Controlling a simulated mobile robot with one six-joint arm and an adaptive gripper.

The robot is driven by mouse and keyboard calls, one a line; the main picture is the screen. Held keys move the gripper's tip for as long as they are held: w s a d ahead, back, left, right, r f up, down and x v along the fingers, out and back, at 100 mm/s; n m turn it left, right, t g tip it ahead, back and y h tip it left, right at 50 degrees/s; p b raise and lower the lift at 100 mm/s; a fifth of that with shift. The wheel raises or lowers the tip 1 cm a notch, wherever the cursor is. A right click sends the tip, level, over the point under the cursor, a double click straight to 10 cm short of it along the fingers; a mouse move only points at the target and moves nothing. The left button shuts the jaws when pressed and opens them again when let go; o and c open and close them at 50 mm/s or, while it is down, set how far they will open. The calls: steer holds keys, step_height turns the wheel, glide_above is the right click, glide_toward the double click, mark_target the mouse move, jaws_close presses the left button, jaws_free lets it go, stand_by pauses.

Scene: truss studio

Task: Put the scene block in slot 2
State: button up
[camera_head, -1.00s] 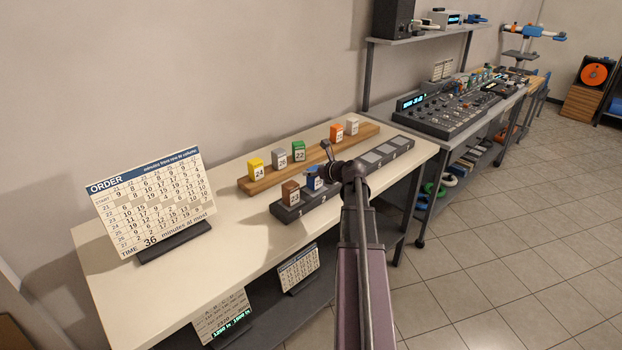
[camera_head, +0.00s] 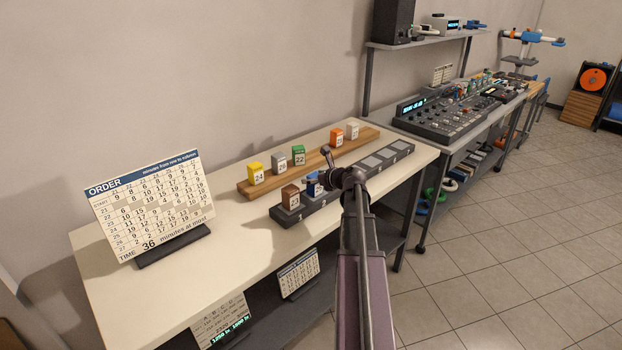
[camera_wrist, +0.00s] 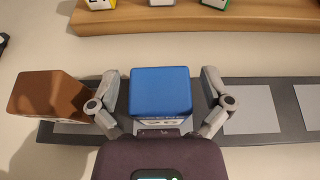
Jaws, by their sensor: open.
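The blue block (camera_wrist: 160,92) stands upright at the second place from the left on the dark rack (camera_wrist: 85,140), with a white label on its front. It also shows in the head view (camera_head: 313,187), partly hidden by my gripper. My gripper (camera_wrist: 160,105) is open, with one finger on each side of the blue block. I cannot tell whether either finger touches it. The brown block (camera_head: 290,197) stands at the rack's left end. Several pale slots (camera_wrist: 249,107) to the right on the rack are empty.
A wooden strip (camera_head: 265,183) behind the rack holds yellow, grey, green, orange and pale blocks. An order board (camera_head: 150,205) stands on the table's left. The table's front left is clear. A mixer desk (camera_head: 445,115) is at the right.

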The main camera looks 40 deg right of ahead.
steer(key=shift+r, duration=0.1)
steer(key=shift+s+r, duration=0.1)
steer(key=p+v, duration=0.4)
steer(key=v, duration=0.7)
steer(key=shift+s+r+p, duration=0.15)
steer(key=shift+s+p, duration=0.2)
steer(key=shift+p, duration=0.05)
